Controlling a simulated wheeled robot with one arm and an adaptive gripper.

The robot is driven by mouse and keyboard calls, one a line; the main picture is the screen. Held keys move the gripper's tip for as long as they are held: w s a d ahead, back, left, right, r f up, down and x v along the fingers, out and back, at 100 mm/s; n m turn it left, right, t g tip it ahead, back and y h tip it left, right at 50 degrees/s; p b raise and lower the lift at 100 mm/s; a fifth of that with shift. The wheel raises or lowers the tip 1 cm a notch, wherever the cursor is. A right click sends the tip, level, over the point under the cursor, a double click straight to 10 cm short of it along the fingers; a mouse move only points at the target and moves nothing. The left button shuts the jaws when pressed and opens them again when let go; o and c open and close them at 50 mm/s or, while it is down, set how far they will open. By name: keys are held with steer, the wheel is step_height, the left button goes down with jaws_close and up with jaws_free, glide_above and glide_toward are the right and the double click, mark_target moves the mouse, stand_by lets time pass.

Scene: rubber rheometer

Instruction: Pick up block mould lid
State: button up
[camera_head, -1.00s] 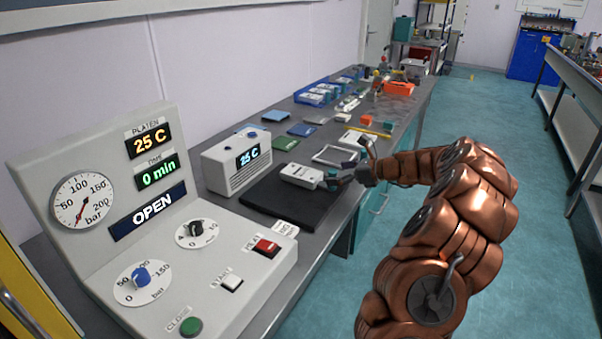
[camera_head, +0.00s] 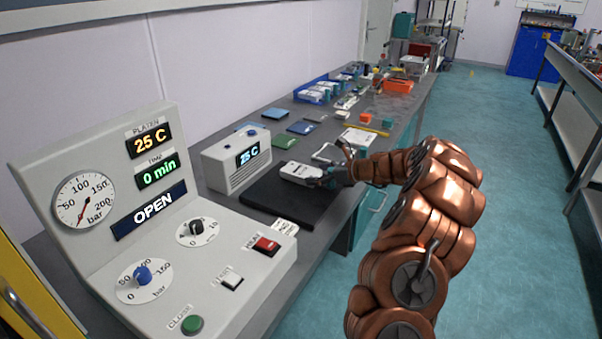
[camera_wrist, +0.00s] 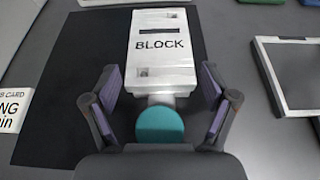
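The block mould lid, a light grey block marked "BLOCK" (camera_wrist: 161,65), lies on a black mat (camera_wrist: 62,75). It has a dark slot on top and a teal round knob (camera_wrist: 160,124) on a short neck at its near end. In the wrist view my gripper (camera_wrist: 158,90) is open, with its fingers on either side of the knob and neck, apart from them. In the head view the block (camera_head: 298,172) sits on the mat (camera_head: 262,195), with my gripper (camera_head: 328,178) at its right end. Whether a mould base lies under it I cannot tell.
A white card (camera_wrist: 12,108) lies left.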

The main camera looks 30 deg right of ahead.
steer(key=c, duration=1)
